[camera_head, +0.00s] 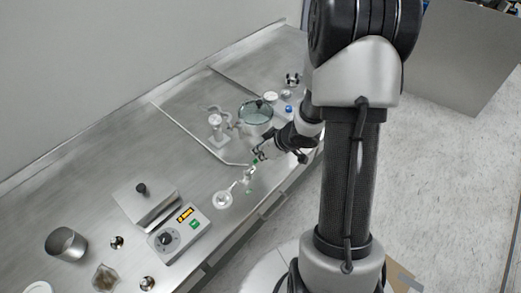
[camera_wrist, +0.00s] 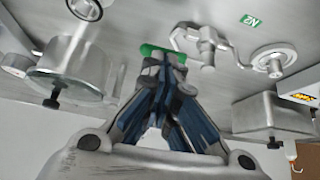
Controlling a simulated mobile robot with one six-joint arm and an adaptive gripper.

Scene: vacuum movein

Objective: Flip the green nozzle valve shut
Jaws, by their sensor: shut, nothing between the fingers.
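The green nozzle valve handle (camera_wrist: 150,50) shows in the wrist view at the fingertips of my gripper (camera_wrist: 165,62). The fingertips are together and cover part of the handle; whether they touch it I cannot tell. In the head view the green handle (camera_head: 255,162) is a small spot beside my gripper (camera_head: 261,154), near the front edge of the bench. A metal nozzle pipe with a round base (camera_head: 222,199) stands to its lower left. The same pipe (camera_wrist: 207,45) is right of my fingertips in the wrist view.
A lidded glass vessel (camera_head: 256,114) stands behind my gripper on the steel bench (camera_head: 82,180). A hotplate controller (camera_head: 180,234), a metal box (camera_head: 145,199) and a metal beaker (camera_head: 66,244) stand farther left. A green N2 label (camera_wrist: 250,20) lies beside the pipe.

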